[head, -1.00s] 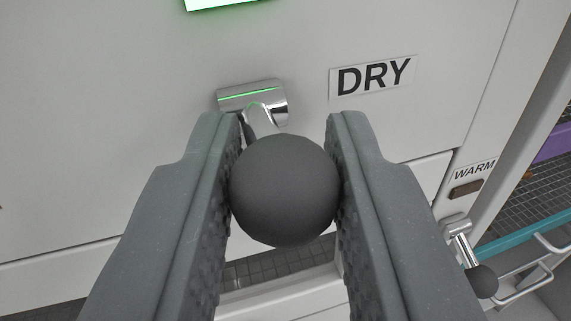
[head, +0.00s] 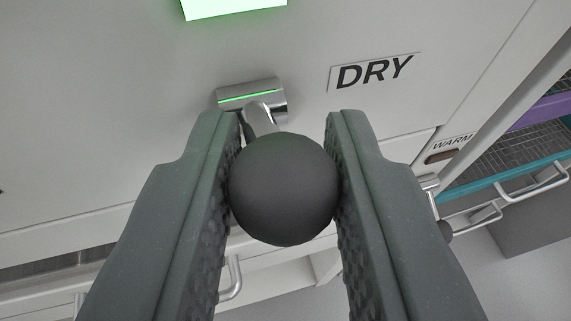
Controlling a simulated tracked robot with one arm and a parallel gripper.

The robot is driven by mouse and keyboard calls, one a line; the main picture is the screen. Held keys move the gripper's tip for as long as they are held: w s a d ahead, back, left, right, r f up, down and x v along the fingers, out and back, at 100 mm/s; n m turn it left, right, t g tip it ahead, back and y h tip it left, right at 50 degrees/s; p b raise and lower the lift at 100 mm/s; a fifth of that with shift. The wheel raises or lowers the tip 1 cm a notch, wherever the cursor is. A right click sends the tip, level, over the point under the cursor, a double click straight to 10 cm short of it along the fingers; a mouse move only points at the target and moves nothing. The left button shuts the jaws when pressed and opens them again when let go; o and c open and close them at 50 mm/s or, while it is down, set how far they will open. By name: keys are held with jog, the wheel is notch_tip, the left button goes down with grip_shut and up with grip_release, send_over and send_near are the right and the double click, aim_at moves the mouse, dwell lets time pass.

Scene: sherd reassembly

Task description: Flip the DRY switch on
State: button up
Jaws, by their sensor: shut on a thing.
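The DRY switch is a lever with a large dark ball knob (head: 284,190) on a metal stem, coming out of a chrome mount (head: 252,96) on the light grey panel. The DRY label (head: 374,73) is to the right of the mount. My gripper (head: 284,180) is shut on the ball knob, one finger on each side. The knob hides most of the stem. A lit green panel (head: 235,7) shows above the mount, cut off by the top edge.
A WARM label (head: 453,142) and a second lever with a dark knob (head: 445,231) are at the right. Beyond them are shelves with teal (head: 510,180) and purple edges and metal handles. Handles and a drawer front show below.

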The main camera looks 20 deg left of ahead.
jog(key=shift+a+r+p, duration=0.1)
jog(key=shift+r+p, duration=0.2)
jog(key=shift+p, duration=0.4)
jog(key=shift+f+g, duration=0.1)
jog(key=shift+g, duration=0.2)
jog(key=o, duration=0.9)
jog(key=shift+o, duration=0.2)
jog(key=p+v, duration=0.1)
jog(key=v, duration=1.2)
jog(key=shift+s+p, duration=0.25)
jog(key=shift+p, duration=0.15)
